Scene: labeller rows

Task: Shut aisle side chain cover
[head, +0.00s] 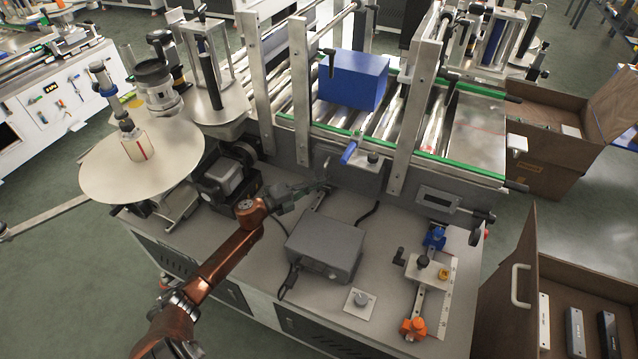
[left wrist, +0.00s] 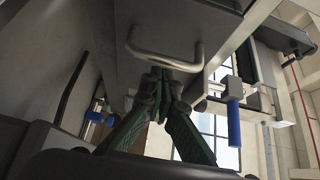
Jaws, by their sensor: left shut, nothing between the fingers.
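A dark grey panel with a bare metal U-shaped handle (left wrist: 165,50) fills the top of the left wrist view; it looks like the chain cover. In the head view, the grey side wall below the conveyor rollers (head: 330,158) is where my arm reaches, but the cover's edges and how far it stands open cannot be told there. My left gripper (head: 322,184) is shut and empty, close to that wall above the bench top. In the left wrist view its fingertips (left wrist: 165,78) meet just below the handle; whether they touch it is unclear. My right gripper is out of view.
A blue-handled lever (head: 348,153) sticks out right of my gripper. A grey box (head: 325,248) stands on the bench below it, and a motor (head: 222,178) stands to the left. Upright metal posts (head: 301,90) rise behind. A blue box (head: 352,80) sits on the rollers.

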